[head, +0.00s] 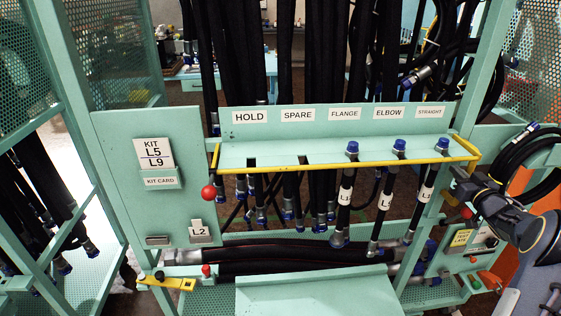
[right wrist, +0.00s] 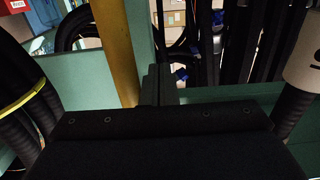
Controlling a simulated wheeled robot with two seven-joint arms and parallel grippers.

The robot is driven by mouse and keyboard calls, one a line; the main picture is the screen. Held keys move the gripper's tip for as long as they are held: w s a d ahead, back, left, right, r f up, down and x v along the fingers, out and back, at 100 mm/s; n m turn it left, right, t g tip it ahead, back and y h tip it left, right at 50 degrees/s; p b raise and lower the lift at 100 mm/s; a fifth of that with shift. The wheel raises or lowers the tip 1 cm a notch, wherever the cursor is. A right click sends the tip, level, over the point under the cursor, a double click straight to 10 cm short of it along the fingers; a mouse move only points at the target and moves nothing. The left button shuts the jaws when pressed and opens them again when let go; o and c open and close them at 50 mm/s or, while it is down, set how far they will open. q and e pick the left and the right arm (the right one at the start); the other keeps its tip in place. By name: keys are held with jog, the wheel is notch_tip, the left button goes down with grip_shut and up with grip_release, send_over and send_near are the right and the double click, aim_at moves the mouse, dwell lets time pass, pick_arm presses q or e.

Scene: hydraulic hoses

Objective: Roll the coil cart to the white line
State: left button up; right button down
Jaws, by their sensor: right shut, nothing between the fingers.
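No white line shows in either view. A coiled black hose (head: 524,160) with a blue-capped fitting hangs at the right edge of the head view, beside the teal frame; I cannot tell whether it belongs to the coil cart, and no wheels show. My right gripper (head: 456,187) is at the right post of the teal rack, just below the end of the yellow rail (head: 350,163). In the right wrist view its fingers (right wrist: 160,85) are shut and empty, close beside a yellow bar (right wrist: 120,50). I cannot tell whether they touch it. My left gripper is out of view.
The teal rack's label board (head: 338,116) reads HOLD, SPARE, FLANGE, ELBOW, STRAIGHT. Several black hoses hang around it. A kit card panel (head: 153,155) stands left, with a red knob (head: 208,192). Thick hoses (head: 300,258) lie across a lower tray. A control box (head: 466,241) is at lower right.

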jog(key=shift+d+r+p, duration=0.2)
jog(key=shift+d+p, duration=0.15)
jog(key=shift+d, duration=0.3)
jog(key=shift+d+f, duration=0.1)
jog(key=shift+d, duration=0.6)
jog(key=shift+a+f, duration=0.1)
jog(key=shift+a, duration=0.2)
jog(key=shift+a, duration=1)
